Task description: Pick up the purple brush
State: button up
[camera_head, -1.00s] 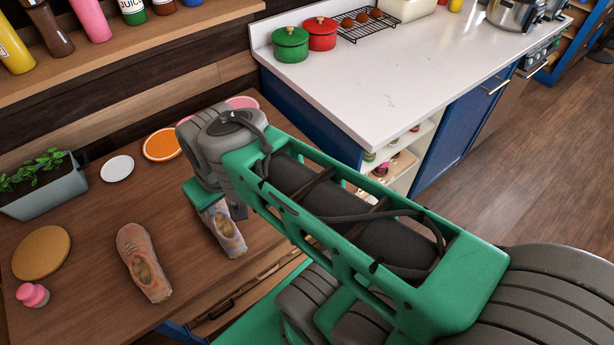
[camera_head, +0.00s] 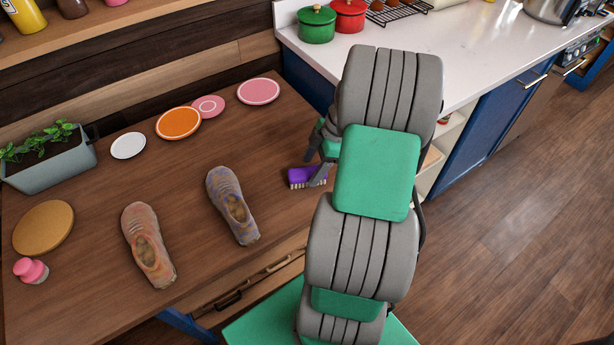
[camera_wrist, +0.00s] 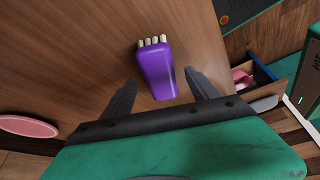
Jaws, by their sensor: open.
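The purple brush (camera_head: 303,177) lies on the wooden table near its right end, with pale bristles along its front side. My gripper (camera_head: 322,176) is at the brush's right side in the head view, partly hidden behind my arm. In the wrist view the brush (camera_wrist: 157,72) lies ahead of and between my two dark fingers, its bristle end pointing away. My gripper (camera_wrist: 157,88) is open there, with a gap between each finger and the brush. I cannot tell whether either finger touches the table.
Two worn shoes (camera_head: 148,245) (camera_head: 232,205) stand left of the brush. Plates, including a pink one (camera_head: 259,91) and an orange one (camera_head: 178,123), lie along the back. A planter (camera_head: 50,165) stands at left. The white counter (camera_head: 480,70) rises at right. An open drawer (camera_wrist: 262,80) shows in the wrist view.

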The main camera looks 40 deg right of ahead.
aim_at(309, 171)
jog(key=shift+x, duration=1.7)
jog(key=shift+f, duration=0.15)
grip_shut()
